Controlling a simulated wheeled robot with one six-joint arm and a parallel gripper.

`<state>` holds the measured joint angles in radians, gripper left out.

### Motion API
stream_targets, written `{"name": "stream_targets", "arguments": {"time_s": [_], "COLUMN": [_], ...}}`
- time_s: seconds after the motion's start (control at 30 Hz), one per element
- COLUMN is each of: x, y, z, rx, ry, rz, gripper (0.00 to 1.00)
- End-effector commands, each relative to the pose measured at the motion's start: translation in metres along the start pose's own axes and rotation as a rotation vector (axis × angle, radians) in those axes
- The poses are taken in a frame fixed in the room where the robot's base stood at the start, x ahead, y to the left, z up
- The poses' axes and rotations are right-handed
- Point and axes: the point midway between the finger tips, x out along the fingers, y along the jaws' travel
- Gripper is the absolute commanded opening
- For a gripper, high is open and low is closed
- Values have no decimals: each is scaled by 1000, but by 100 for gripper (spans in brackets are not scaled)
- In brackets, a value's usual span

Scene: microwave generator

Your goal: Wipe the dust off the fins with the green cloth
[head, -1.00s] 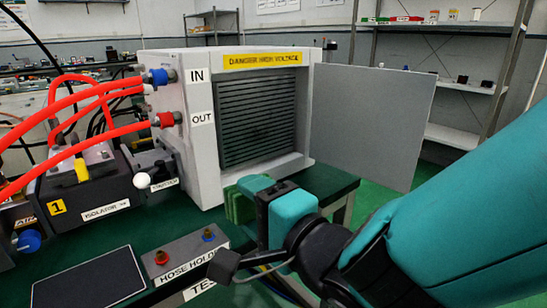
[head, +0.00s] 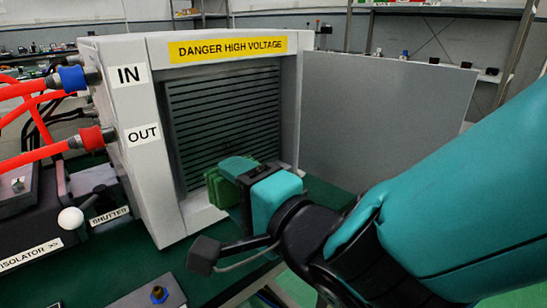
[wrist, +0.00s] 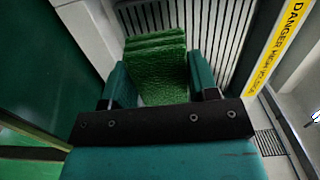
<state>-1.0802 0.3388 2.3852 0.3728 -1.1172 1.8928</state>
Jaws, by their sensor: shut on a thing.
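The dark grey fins (head: 225,118) are horizontal slats in the open front of the light grey cabinet (head: 158,190). They also show in the wrist view (wrist: 215,32), behind the cloth. My gripper (head: 228,185) is shut on the folded green cloth (head: 216,188), in front of the lower part of the fins. In the wrist view the cloth (wrist: 160,65) sits between the two teal fingers and overlaps the fins in the picture. I cannot tell whether the cloth touches the fins. Dust is too fine to make out.
The grey door (head: 375,120) stands open to the right of the fins, beside my arm. Red hoses (head: 35,155) plug into the cabinet's left side. A white shutter knob (head: 70,219) stands at lower left. The green bench top (head: 130,262) is partly clear in front.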

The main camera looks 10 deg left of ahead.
Motion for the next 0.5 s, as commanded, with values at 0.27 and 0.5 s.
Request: {"name": "stream_targets", "arguments": {"time_s": [0.27,0.5], "x": [14,37], "y": [-5,-6], "z": [-6,-8], "rx": [-1,-1], "ry": [10,10], "rz": [3,3], "gripper": [16,16]}}
